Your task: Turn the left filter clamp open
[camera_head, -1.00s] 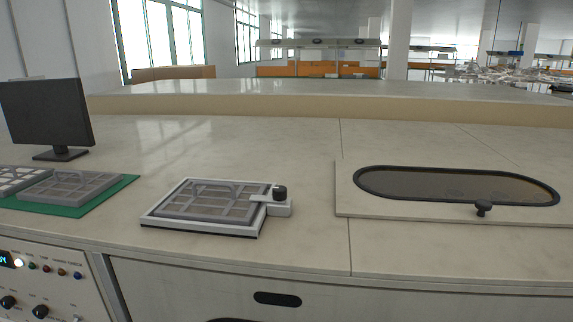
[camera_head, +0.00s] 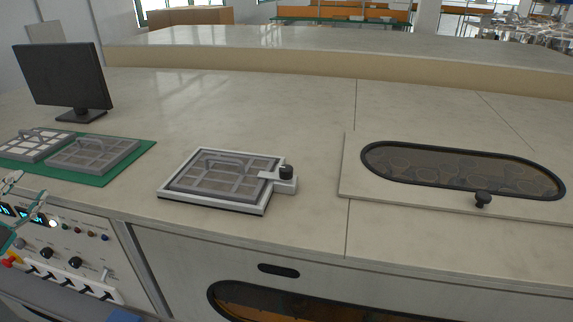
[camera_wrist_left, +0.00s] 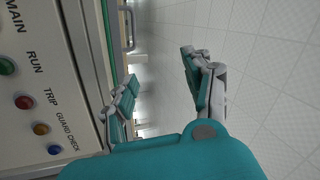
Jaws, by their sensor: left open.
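A filter (camera_head: 212,176) with a handle sits in a white frame (camera_head: 180,196) on the worktop. A clamp with a white arm and black knob (camera_head: 286,172) is at the frame's right side, its arm reaching over the filter's edge. My left gripper (camera_head: 26,206) is at the far left edge in the head view, in front of the control panel and well away from the clamp. In the left wrist view my left gripper (camera_wrist_left: 165,90) is open and empty, with floor beyond its fingers. My right gripper is not in view.
Two spare filters (camera_head: 95,151) lie on a green mat (camera_head: 110,176) at left, with a monitor (camera_head: 64,78) behind. A control panel (camera_head: 66,255) is at lower left. A windowed lid (camera_head: 460,172) with a black knob is at right. The worktop behind the clamp is clear.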

